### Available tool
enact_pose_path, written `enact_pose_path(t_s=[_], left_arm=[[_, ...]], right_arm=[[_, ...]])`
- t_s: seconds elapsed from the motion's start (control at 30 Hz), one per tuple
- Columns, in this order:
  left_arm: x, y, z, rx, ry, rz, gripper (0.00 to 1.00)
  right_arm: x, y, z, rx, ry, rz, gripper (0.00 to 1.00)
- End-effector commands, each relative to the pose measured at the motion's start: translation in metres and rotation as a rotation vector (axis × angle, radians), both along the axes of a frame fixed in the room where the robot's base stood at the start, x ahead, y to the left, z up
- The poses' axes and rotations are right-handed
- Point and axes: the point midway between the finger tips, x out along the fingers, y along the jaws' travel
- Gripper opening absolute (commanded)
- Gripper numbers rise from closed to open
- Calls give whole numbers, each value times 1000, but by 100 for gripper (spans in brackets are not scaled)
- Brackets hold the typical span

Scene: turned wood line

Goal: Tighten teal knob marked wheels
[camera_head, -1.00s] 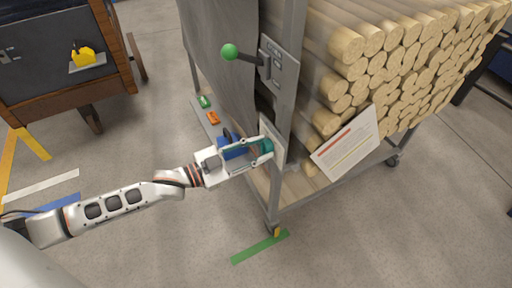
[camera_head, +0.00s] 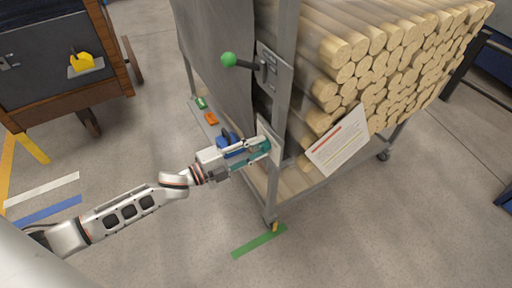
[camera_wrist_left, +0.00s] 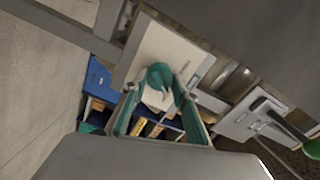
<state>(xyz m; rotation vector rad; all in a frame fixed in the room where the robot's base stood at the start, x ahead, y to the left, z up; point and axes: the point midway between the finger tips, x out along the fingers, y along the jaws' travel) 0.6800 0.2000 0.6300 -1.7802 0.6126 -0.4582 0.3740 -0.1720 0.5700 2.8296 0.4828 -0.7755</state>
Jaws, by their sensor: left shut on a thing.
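The teal knob (camera_head: 265,146) sits on a pale plate on the front post of the metal cart, largely covered by my gripper in the head view. In the left wrist view the round teal knob (camera_wrist_left: 158,74) shows between the fingers, in front of the white plate (camera_wrist_left: 178,48). My left gripper (camera_head: 260,150) reaches in from the left and is shut on the knob. Its teal-lined fingers (camera_wrist_left: 160,98) also show in the wrist view. Any marking on the knob is too small to read. My right gripper is not in view.
A lever with a green ball (camera_head: 229,59) sticks out above my gripper. The cart holds stacked wood rods (camera_head: 385,60) and a tilted printed sheet (camera_head: 337,140). Blue (camera_head: 229,139), orange (camera_head: 211,118) and green (camera_head: 201,103) items lie on its lower shelf. The floor in front is open.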

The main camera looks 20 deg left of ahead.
Motion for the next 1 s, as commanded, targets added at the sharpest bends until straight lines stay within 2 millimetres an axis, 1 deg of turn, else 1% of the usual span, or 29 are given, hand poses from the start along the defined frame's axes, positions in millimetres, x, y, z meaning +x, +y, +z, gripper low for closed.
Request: enact_pose_path(t_s=[0.2, 0.4, 0.67, 0.93, 0.97, 1.0], left_arm=[[0, 1, -2, 92, -69, 1, 7], [0, 1, -2, 137, -104, 1, 7], [0, 1, -2, 153, -116, 1, 7], [0, 1, -1, 153, -116, 1, 7], [0, 1, -1, 153, -116, 1, 36], [0, 1, -1, 153, -116, 1, 45]], right_arm=[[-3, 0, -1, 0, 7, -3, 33], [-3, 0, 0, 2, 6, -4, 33], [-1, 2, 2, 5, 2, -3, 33], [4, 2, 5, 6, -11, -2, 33], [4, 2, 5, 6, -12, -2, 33], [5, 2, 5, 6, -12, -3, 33]])
